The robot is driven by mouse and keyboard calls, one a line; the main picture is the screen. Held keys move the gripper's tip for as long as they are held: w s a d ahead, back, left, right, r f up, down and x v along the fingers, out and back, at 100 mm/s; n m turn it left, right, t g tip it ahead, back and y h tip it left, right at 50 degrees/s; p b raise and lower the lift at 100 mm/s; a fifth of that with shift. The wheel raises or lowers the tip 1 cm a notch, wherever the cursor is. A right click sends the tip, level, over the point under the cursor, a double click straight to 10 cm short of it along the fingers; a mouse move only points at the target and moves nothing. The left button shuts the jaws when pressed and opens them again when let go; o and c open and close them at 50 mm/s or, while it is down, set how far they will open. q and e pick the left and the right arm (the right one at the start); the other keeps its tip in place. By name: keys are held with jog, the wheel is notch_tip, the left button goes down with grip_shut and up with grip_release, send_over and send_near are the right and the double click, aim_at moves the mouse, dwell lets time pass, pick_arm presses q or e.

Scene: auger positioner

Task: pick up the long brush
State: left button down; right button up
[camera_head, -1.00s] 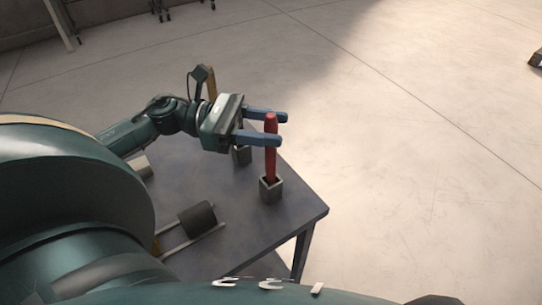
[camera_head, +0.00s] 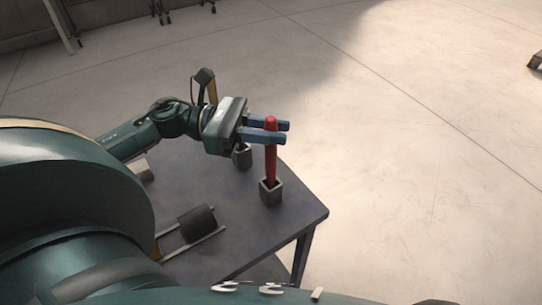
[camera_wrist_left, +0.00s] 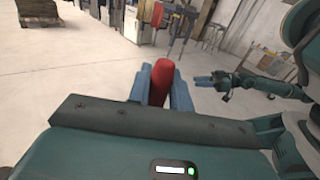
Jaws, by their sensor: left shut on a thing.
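The long brush shows as a red, rod-like handle (camera_head: 270,160) standing upright in a small grey square holder (camera_head: 270,194) near the table's right corner. Its lower end is hidden inside the holder. My left gripper (camera_head: 271,131) is shut on the upper part of the handle, with a blue finger on each side. In the left wrist view the red handle (camera_wrist_left: 161,82) sits between the blue fingers. My right gripper (camera_wrist_left: 206,81) shows small in that view, apart from the brush; its finger gap is too small to judge.
The dark grey table (camera_head: 240,235) carries a second grey holder (camera_head: 242,157) behind the first and a dark roller (camera_head: 197,222) with two pale rods nearer me. A tan upright piece (camera_head: 212,91) shows behind my left wrist. Open floor lies right of the table.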

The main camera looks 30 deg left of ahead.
pick_arm(q)
notch_tip(320, 180, up, 10)
jog(key=shift+r+p, duration=0.1)
jog(key=shift+p, duration=0.4)
dwell(0.5)
